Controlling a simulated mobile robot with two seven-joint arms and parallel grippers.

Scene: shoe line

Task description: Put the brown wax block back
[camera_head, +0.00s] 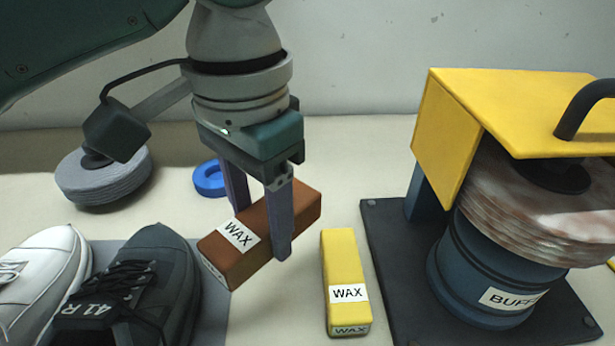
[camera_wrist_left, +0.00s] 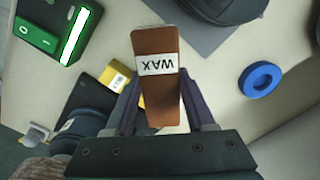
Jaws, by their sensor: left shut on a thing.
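The brown wax block (camera_head: 300,205) with a white WAX label is held in the air, tilted, above the table. My left gripper (camera_head: 262,222) is shut on it, with one finger on each side. In the left wrist view the brown block (camera_wrist_left: 160,100) sits between the two fingers (camera_wrist_left: 158,104). A yellow wax block (camera_head: 343,270) lies on the table to the right of the held block; it also shows in the left wrist view (camera_wrist_left: 117,78). My right gripper is in neither view.
A buffer (camera_head: 465,240) with a yellow hood stands on a dark base (camera_head: 385,235) at the right. A white shoe (camera_head: 40,270) and a black shoe (camera_head: 140,280) are on a grey mat (camera_head: 213,310) at the left. A blue ring (camera_head: 208,180) and grey discs (camera_head: 105,180) lie behind.

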